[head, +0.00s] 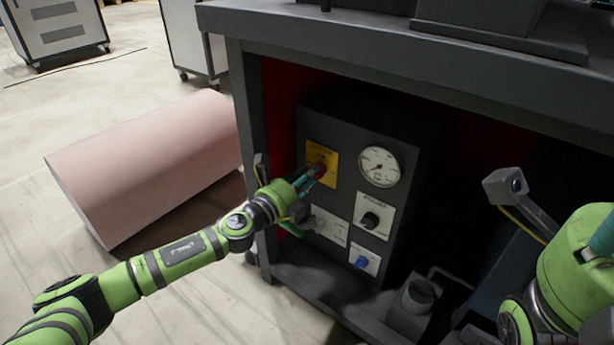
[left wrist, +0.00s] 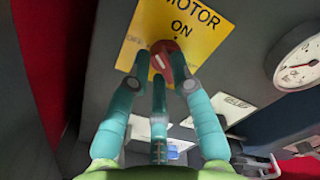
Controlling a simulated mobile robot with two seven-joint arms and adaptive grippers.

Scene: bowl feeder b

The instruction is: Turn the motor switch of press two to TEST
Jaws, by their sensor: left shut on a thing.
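The motor switch is a red knob (left wrist: 167,60) on a yellow plate (left wrist: 200,22) that reads "MOTOR" and "ON" in the left wrist view. The plate also shows in the head view (head: 316,150), at the upper left of a dark control box (head: 340,122). My left gripper (head: 314,174) is shut on the red knob, its teal fingers on both sides of it. A pale mark shows on the knob; the TEST label cannot be made out. No press number is readable. My right gripper (head: 603,236) is only partly in view at the right edge, with its fingertips cut off.
A round gauge (head: 380,166) is right of the yellow plate. Below are a black knob (head: 371,220), a grey lever plate (head: 330,226) and a blue knob (head: 361,262). The box sits under a dark bench top (head: 330,30).

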